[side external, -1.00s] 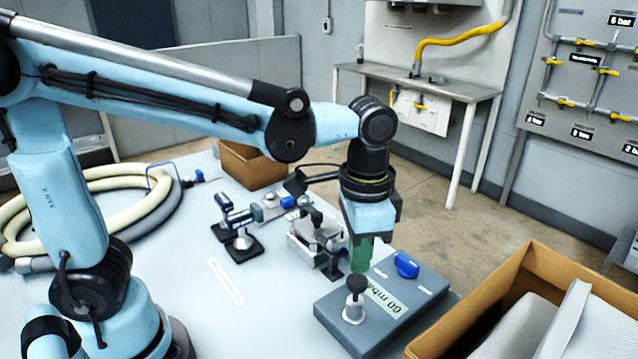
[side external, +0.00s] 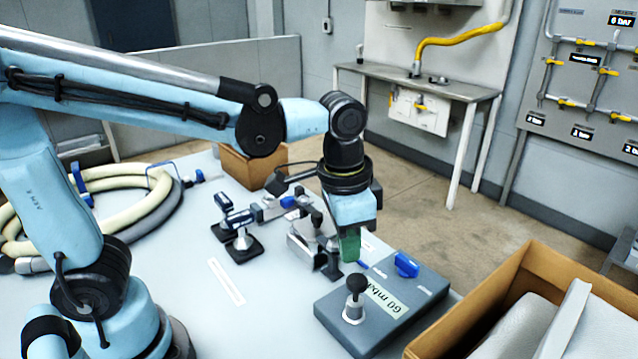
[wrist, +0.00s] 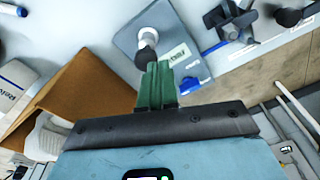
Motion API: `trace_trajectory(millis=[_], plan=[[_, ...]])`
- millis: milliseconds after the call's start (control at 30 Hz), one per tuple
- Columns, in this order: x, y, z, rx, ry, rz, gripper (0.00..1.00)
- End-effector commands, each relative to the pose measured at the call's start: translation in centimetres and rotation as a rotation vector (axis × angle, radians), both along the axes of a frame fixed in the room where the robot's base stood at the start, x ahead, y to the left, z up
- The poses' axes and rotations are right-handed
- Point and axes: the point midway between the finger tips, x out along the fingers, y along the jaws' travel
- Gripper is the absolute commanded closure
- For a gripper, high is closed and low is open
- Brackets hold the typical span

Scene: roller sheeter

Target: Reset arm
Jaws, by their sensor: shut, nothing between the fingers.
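My gripper (side external: 349,246) has green fingers that are shut with nothing between them. In the side external view it points down, above and behind the grey control box, apart from it. The control box (side external: 335,312) carries a black-topped knob (side external: 356,284), a blue knob (side external: 405,264) and a pale label. In the wrist view the green fingers (wrist: 158,84) show together in front of the box (wrist: 129,42).
An open cardboard box (side external: 530,262) with grey-white contents stands at the right front. A smaller box (side external: 250,168) sits at the back. The table's front middle is clear.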

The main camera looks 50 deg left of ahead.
Motion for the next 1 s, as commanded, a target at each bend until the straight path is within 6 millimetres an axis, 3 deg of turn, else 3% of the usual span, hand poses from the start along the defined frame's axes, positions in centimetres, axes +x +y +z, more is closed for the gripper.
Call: trace_trajectory(millis=[300, 500, 1000], plan=[[-1.5, 7.3, -0.1, -0.09, -0.316, 0.278, 1.0], [-2.1, 10.0, -0.6, -0.117, -0.462, 0.392, 1.0], [-2.3, 10.8, -0.7, -0.125, -0.512, 0.428, 1.0]])
